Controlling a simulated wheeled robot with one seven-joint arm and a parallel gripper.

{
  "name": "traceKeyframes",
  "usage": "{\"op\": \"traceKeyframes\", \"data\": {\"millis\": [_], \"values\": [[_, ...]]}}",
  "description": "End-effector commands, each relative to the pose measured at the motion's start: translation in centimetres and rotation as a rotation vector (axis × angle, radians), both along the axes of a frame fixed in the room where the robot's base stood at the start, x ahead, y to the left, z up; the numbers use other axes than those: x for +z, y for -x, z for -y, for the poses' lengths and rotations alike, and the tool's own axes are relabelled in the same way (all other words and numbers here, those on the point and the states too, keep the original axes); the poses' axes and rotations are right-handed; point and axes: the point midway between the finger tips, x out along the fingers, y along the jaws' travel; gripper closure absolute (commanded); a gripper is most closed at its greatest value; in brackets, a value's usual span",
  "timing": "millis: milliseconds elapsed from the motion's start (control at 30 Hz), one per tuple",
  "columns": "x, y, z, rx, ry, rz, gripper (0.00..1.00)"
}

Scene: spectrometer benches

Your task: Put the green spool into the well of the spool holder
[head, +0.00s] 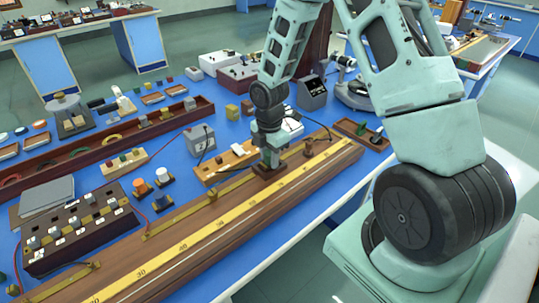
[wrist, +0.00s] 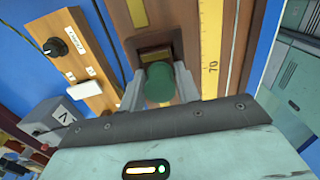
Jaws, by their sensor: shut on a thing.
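My gripper (head: 271,160) is low over the long wooden bench with the yellow scale, around its middle. In the wrist view its two fingers (wrist: 158,78) are shut on a round green piece, which I take for the green spool (wrist: 158,85); I see its top end. The block also shows under my fingers in the head view (head: 268,171).
The yellow scale (wrist: 211,50) runs close on the right in the wrist view. A wooden box with a knob and white switch (wrist: 85,90) is on the left. An orange spool (head: 139,185) and a blue spool (head: 161,202) stand left of the gripper. A small tray (head: 362,133) lies at right.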

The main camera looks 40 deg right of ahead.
Motion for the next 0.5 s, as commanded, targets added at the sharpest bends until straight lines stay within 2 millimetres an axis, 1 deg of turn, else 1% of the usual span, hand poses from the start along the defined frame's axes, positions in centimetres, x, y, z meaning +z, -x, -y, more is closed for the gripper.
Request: {"op": "traceKeyframes", "data": {"millis": [100, 433, 467, 500], "values": [[-0.53, -0.02, 0.01, 0.0, 0.0, 0.0, 0.92], [-0.77, 0.04, 0.01, 0.0, 0.0, -0.001, 0.92], [-0.78, 0.04, 0.01, 0.0, 0.0, -0.001, 0.65], [-0.8, 0.06, 0.01, 0.0, 0.0, -0.002, 0.54]]}}
